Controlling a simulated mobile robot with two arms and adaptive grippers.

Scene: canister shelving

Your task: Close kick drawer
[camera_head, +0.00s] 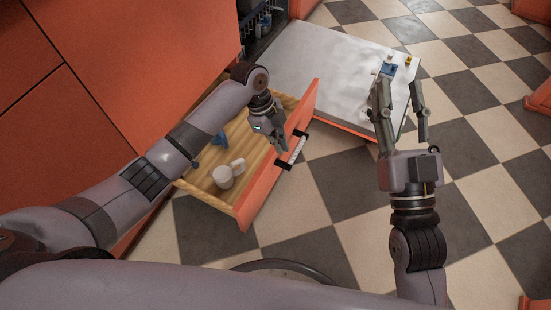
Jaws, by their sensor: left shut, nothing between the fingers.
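The kick drawer (262,197) is pulled out from the orange cabinets. It has an orange front and a light wooden inside. A pale bar handle with dark mounts (296,150) is on the outer face of its front. A white mug (223,177) and a blue item (219,139) are in the drawer. My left gripper (281,144) is shut and empty, over the drawer close to the inner side of its front. I cannot tell whether it touches the front. My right gripper (398,84) is open and empty, to the right of the drawer, in front of the lowered appliance door.
A lowered appliance door (315,60) lies open beyond the drawer, with small blue and yellow items (388,70) near its right edge. A dark rack (265,22) shows behind it. The checkered floor (330,220) is clear in front of the drawer and to the right.

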